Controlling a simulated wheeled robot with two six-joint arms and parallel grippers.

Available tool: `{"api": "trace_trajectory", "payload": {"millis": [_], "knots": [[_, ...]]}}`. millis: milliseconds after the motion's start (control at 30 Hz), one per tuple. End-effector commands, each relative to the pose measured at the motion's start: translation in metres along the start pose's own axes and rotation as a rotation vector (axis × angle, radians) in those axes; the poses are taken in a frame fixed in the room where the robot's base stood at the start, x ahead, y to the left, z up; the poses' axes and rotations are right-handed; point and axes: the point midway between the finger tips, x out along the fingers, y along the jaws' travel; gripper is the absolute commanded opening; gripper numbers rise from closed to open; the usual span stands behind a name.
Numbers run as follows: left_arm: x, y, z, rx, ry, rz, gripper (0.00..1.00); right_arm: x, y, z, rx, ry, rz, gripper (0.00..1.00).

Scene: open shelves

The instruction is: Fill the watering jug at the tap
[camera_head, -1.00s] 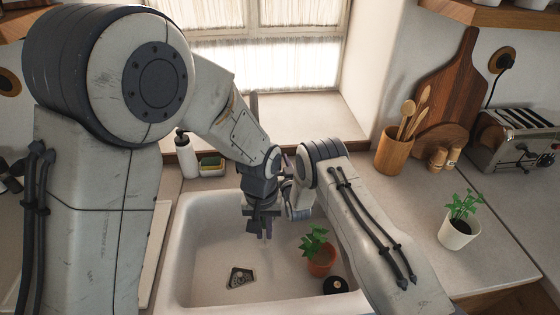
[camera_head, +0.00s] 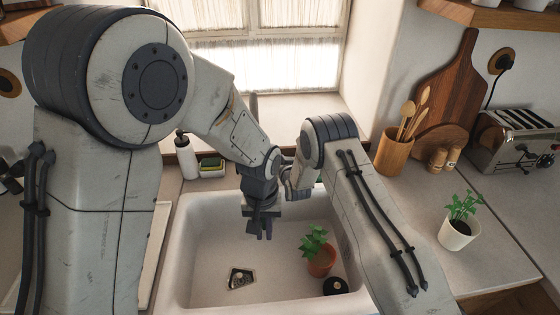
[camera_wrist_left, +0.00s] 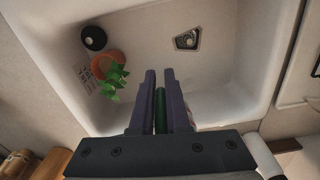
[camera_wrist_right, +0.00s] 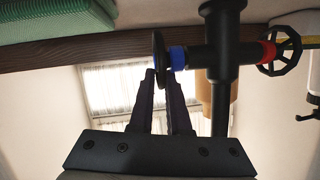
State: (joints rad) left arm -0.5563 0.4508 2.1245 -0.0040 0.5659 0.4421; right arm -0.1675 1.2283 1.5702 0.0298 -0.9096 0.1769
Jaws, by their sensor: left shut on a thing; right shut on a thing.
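My left gripper (camera_head: 260,232) hangs over the sink (camera_head: 195,290), its fingers pointing down. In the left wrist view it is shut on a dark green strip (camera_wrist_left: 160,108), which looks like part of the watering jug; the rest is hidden. In the right wrist view my right gripper (camera_wrist_right: 163,75) is shut at the edge of a black tap handwheel (camera_wrist_right: 158,52) with a blue collar. The black tap (camera_wrist_right: 221,45) stands beside it, with a second wheel (camera_wrist_right: 280,53) on a red collar. A green ribbed surface (camera_wrist_right: 60,20) fills that view's upper left. My arms hide the tap's handles in the head view.
A potted plant (camera_head: 321,262) and a round black stopper (camera_head: 335,286) lie in the sink near the drain (camera_head: 240,279). A soap bottle (camera_head: 187,158) and sponge (camera_head: 211,166) stand behind it. Another plant (camera_head: 459,233) and a utensil pot (camera_head: 394,152) are on the right counter.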

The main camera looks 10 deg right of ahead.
Motion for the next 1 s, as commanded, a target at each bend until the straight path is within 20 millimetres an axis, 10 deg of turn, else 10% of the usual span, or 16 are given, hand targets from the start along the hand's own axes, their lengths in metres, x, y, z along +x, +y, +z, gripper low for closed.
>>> {"api": "trace_trajectory", "payload": {"millis": [467,533,1000], "knots": [[-0.0003,0.0001,-0.0003,0.000,0.001,0.000,0.00,0.0011,-0.0013,-0.0018,0.007,-0.055,0.005,0.00],[-0.0003,0.0001,-0.0003,0.000,0.001,0.000,0.00,0.0011,-0.0012,-0.0018,0.007,-0.055,0.006,0.42],[-0.0003,0.0006,-0.0004,0.001,0.001,0.000,0.00,-0.0073,0.0003,-0.0018,0.008,-0.056,0.008,0.44]]}}
